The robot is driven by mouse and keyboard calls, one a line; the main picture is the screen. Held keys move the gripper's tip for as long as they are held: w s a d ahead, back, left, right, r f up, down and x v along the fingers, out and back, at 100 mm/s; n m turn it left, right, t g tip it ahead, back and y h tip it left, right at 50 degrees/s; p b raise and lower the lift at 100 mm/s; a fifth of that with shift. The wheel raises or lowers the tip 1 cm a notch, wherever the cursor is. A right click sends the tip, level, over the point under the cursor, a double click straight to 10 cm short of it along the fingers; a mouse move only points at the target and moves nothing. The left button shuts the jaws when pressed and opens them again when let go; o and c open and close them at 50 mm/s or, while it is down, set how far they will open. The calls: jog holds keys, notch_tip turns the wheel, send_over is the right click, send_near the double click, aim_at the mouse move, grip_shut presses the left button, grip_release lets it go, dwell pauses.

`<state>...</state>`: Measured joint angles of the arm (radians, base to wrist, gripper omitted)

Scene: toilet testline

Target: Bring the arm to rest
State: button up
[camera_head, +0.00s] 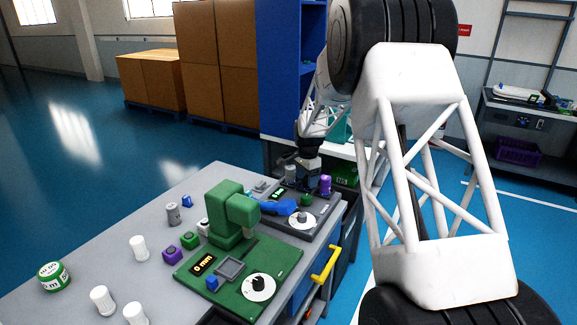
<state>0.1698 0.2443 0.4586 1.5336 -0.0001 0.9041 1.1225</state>
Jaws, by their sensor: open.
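My arm, white with black joints, fills the right side of the view. It rises from the bottom right, bends at the top and reaches down behind its own near links. My gripper (307,178) is small and far off at the end of the arm, over the back part of the grey table. It is open. It is close to the dark device at the back, beside a purple cylinder (325,185). Whether it touches anything there I cannot tell. I see nothing held in it.
The grey table (85,245) carries a green machine (230,215), a dark device with a white dial (301,219), several white cylinders (102,299), a green-labelled can (53,276) and small coloured blocks. Cardboard boxes (215,70) and a blue cabinet (283,75) stand behind.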

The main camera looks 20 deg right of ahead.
jog(key=shift+s+a+r, duration=0.15)
jog(key=shift+s+r, duration=0.15)
jog(key=shift+r, duration=0.15)
jog(key=s+a+r+n+t, duration=0.1)
jog(key=s+a+r+n, duration=0.3)
jog(key=s+r, duration=0.7)
jog(key=s+a+r+n, duration=0.3)
jog(key=s+a+r, duration=0.3)
jog(key=s, duration=0.8)
jog(key=s+a+n+t, duration=0.1)
jog(key=s+a+n, duration=0.2)
jog(key=s, duration=2.6)
jog(key=n, duration=0.4)
jog(key=shift+s+a+r+n+t, duration=0.25)
jog(key=shift+a+r+n+t, duration=0.05)
jog(key=shift+a, duration=0.1)
